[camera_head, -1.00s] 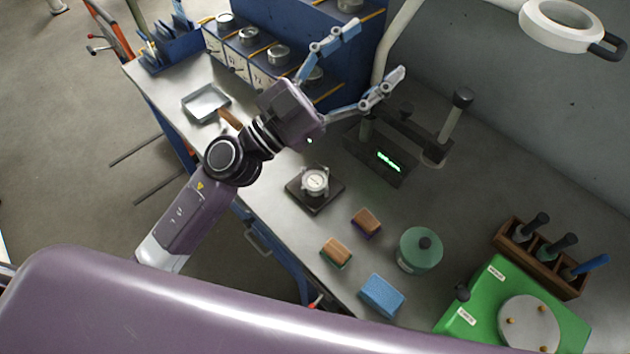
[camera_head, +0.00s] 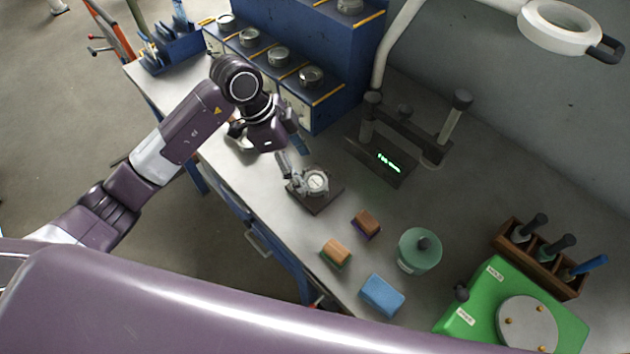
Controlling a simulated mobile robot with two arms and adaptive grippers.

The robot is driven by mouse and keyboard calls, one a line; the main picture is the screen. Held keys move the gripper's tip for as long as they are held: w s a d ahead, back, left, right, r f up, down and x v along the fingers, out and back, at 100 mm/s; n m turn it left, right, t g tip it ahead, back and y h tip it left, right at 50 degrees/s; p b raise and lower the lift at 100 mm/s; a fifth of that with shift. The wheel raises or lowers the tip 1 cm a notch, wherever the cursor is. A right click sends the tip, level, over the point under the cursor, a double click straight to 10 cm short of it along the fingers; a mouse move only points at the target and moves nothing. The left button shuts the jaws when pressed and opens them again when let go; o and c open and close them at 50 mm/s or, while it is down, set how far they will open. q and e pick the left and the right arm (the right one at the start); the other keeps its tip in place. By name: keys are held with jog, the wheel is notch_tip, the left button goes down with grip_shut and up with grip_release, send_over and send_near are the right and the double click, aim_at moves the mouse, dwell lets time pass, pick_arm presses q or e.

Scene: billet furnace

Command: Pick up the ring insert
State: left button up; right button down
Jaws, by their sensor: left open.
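A round silver metal piece (camera_head: 316,182), ring-like with a pale centre, sits on a dark square block (camera_head: 326,200) on the bench; it may be the ring insert. Similar round metal pieces stand on the blue cabinet, such as one at its front (camera_head: 311,76), so I cannot be sure which is meant. My left gripper (camera_head: 301,166) is open and points down just to the upper left of the piece on the block. One finger reaches close to its left side; I cannot tell whether it touches. My right gripper is out of view.
A digital gauge stand (camera_head: 385,160) with a green readout is to the right. Two wood-topped brushes (camera_head: 367,222), a blue sponge (camera_head: 382,295), a green round container (camera_head: 420,251) and a green fixture (camera_head: 480,305) lie nearer. A ring lamp (camera_head: 560,25) hangs at upper right.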

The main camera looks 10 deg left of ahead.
aim_at(315, 180)
pick_arm(q)
jog(key=p+x, duration=0.2)
jog(key=x, duration=0.2)
jog(key=shift+w+d+f, duration=0.1)
jog(key=shift+d+f, duration=0.1)
jog(key=shift+d, duration=0.05)
jog(key=shift+d+f, duration=0.2)
jog(key=shift+f, duration=0.4)
jog(key=shift+w+r, duration=0.1)
jog(key=shift+w, duration=0.05)
jog(key=c, duration=1.8)
